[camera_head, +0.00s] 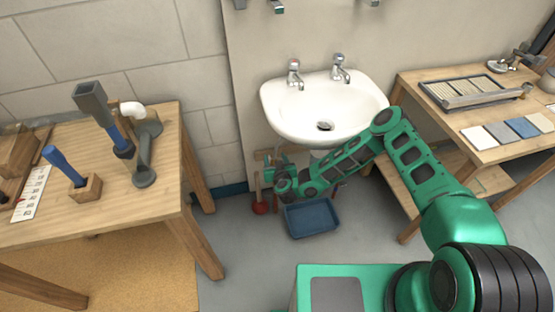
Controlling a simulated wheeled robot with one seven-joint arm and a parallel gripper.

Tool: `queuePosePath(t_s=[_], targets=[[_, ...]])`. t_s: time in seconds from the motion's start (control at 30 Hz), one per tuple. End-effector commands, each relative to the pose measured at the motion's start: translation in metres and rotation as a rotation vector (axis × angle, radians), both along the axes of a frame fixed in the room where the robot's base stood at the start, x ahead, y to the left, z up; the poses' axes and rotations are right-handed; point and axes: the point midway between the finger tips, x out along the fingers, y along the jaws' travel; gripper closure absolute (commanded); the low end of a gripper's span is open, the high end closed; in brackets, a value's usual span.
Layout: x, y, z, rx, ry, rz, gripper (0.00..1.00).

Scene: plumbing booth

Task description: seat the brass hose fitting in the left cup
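I cannot make out the brass hose fitting for certain. A small brass-coloured piece (527,88) shows at the right end of a tray on the right bench, too small to identify. My gripper (272,170) is low in front of the wall, below the left side of the sink and well right of the left table. Its fingers are too small and partly hidden, so I cannot tell its opening or contents.
The left table (120,205) also holds a blue-handled tool (65,166) in a wooden block and a tall grey square-headed tool (93,103). A white sink (285,112) is above my forearm. A blue basin (312,218) and a red plunger (261,207) are on the floor.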

Motion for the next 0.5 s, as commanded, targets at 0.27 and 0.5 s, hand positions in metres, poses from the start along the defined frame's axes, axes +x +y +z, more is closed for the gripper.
queuePosePath(t_s=[0.27,0.5], targets=[[-0.011,-0.001,0.004,0.001,0.002,0.004,0.48],[-0.049,-0.010,0.021,-0.002,0.002,0.005,0.48]])
